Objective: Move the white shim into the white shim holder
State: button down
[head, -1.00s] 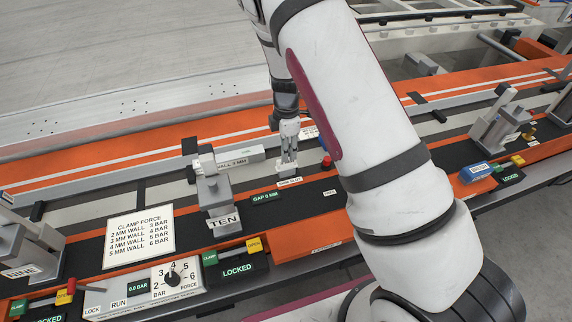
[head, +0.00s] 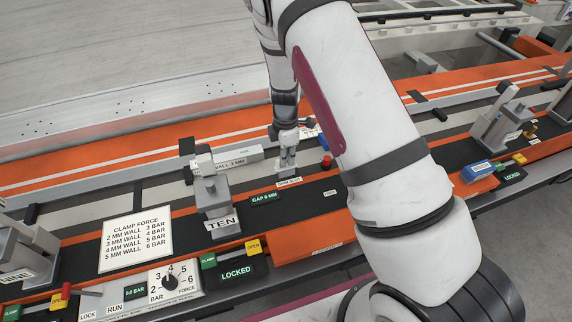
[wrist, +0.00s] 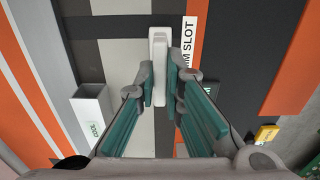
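My gripper (head: 287,170) points down over the dark strip of the jig in the head view. In the wrist view my gripper (wrist: 159,88) has its two teal-padded fingers close together on either side of a narrow white piece, which looks like the white shim (wrist: 158,38). The fingers appear shut on it. A white label (wrist: 188,50) ending in "M SLOT" lies just right of the shim. I cannot make out a separate white shim holder.
A grey clamp post marked TEN (head: 222,222) stands left of my gripper. A grey "WALL 3 MM" bar (head: 236,160) lies behind that post. A red knob (head: 327,162) stands to the right, and a "GAP 5 MM" display (head: 264,198) is in front. My arm hides part of the jig.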

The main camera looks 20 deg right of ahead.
jog(key=shift+r, duration=0.75)
dwell(0.6)
jog(key=shift+r+p, duration=0.65)
jog(key=shift+r, duration=1.15)
